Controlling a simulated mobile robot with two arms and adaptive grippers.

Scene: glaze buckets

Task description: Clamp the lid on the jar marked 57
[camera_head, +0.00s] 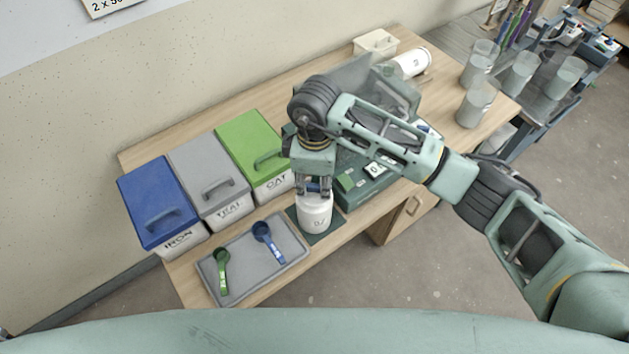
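A white jar (314,214) with dark marking, which looks like 57 but is partly unclear, stands upright on a dark green mat (333,233) at the front of the table. My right gripper (314,190) points straight down over the jar, with its fingers at either side of the jar's top. A small blue piece shows between the fingers. The lid and clamp cannot be made out clearly behind the fingers, and whether they grip anything is unclear. My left gripper is not in view.
Blue (157,200), grey (209,178) and green (252,150) lidded bins stand at the left. A grey tray (285,273) holds a green scoop (222,270) and a blue scoop (268,242). A green scale (366,185) stands right of the jar. Another white jar (410,63) lies behind.

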